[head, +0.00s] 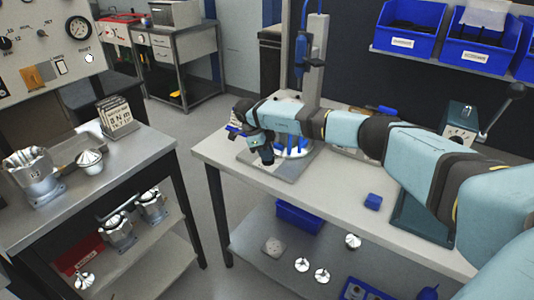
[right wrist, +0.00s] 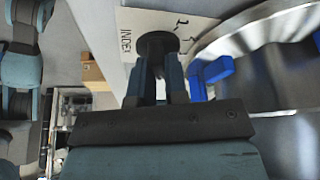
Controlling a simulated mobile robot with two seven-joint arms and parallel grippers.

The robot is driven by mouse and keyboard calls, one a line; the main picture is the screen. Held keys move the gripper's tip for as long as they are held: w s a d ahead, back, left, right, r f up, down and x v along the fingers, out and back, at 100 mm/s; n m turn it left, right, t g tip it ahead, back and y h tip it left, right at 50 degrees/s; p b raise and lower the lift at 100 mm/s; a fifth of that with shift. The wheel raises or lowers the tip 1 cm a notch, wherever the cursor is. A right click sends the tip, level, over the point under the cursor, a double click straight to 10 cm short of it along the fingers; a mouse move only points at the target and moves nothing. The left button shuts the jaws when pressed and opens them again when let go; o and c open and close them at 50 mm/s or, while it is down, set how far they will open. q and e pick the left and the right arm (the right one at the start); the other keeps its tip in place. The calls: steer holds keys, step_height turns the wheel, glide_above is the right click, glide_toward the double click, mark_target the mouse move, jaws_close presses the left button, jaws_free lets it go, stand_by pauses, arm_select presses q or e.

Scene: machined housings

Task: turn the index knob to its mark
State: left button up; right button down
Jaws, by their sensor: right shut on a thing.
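The index knob (right wrist: 157,43) is a dark round knob in the right wrist view, on a pale plate (right wrist: 125,24) printed "INDEX" with short dark marks beside it. My right gripper (right wrist: 158,72) is shut on the knob, one finger on each side. The fingers and knob hide each other in part, so I cannot tell which mark the knob points to. In the head view my right gripper (head: 238,130) is at the left end of the fixture (head: 283,178) on the middle bench, and the knob is hidden there. My left gripper is not in view.
A blue clamp (right wrist: 212,72) and a shiny round metal part (right wrist: 262,45) lie close right of the fingers. A blue block (head: 373,201) lies on the bench (head: 335,207). A side table (head: 130,160) with metal housings stands left, across a gap.

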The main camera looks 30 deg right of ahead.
steer(key=c, duration=1.1)
jaws_free()
steer(key=shift+c, duration=0.2)
steer(key=v, duration=1.3)
steer(key=shift+r, duration=0.4)
steer(key=shift+w+a, duration=0.1)
